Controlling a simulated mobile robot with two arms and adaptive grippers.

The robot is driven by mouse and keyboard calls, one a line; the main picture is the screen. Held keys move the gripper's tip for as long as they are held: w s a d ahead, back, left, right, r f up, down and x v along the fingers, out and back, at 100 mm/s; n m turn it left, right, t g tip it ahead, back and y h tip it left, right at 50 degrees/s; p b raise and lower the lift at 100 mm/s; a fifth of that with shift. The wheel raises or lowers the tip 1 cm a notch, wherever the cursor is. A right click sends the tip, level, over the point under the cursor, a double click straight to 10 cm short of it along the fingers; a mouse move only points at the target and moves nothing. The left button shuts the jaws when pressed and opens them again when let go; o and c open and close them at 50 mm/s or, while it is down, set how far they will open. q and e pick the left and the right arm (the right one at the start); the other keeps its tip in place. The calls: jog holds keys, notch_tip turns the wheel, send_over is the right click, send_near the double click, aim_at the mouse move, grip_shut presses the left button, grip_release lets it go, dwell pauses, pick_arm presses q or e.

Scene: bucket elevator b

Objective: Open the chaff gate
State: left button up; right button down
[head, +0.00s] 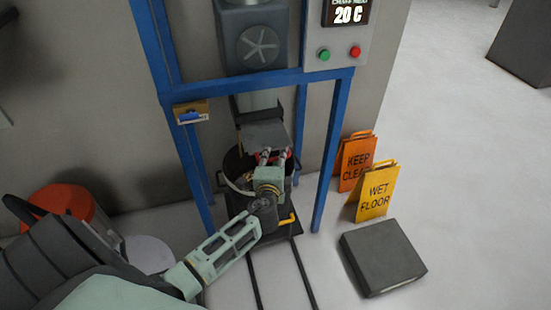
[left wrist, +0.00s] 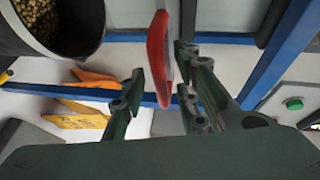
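The chaff gate itself I cannot single out for sure. A red handle (left wrist: 159,55) shows upright in the left wrist view, between the lines of my left gripper's two fingers. In the head view a little red (head: 284,154) shows under the grey spout (head: 264,134). My left gripper (head: 271,156) is at that red part, below the spout; in the left wrist view its fingers (left wrist: 158,95) are spread apart. I cannot tell whether either finger touches the handle. My right gripper is in neither view.
A black bucket (head: 235,163), holding tan grains in the left wrist view (left wrist: 48,18), stands below the spout. Blue frame posts (head: 331,150) flank it. A control panel (head: 338,50) is above.

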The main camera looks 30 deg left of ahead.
pick_arm(q)
jog(key=shift+c, duration=0.4)
jog(key=c, duration=0.6)
jog(key=shift+f, duration=0.1)
grip_shut()
jog(key=shift+f, duration=0.1)
